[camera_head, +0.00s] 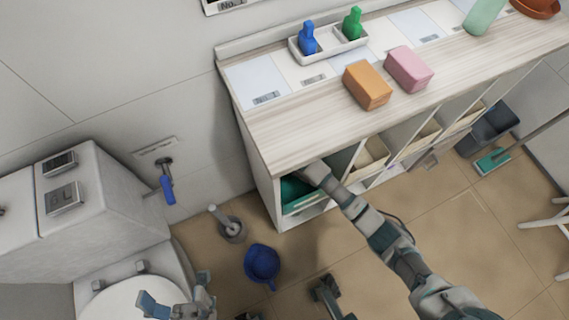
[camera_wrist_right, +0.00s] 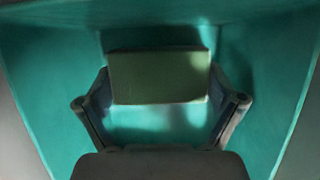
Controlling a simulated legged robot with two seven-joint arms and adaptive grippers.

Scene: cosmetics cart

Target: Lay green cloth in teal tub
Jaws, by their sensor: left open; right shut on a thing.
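The teal tub (camera_head: 293,189) sits in the leftmost compartment under the counter, partly hidden by the counter edge and my right arm. Its walls fill the right wrist view (camera_wrist_right: 40,70). The green cloth (camera_wrist_right: 158,78), a folded block shape, is between the fingers of my right gripper (camera_wrist_right: 160,90), which is shut on it. The cloth is inside the tub, over its floor; I cannot tell if it touches the floor. The cloth is hidden in the head view. My left gripper (camera_head: 178,292) is open and empty at the bottom left, near the toilet.
The counter (camera_head: 290,130) bears an orange block (camera_head: 367,86), a pink block (camera_head: 408,69) and a white tray (camera_head: 328,47) with blue and green bottles. A blue pot (camera_head: 262,262) and a toilet brush (camera_head: 230,226) stand on the floor. The toilet (camera_head: 105,215) is at left.

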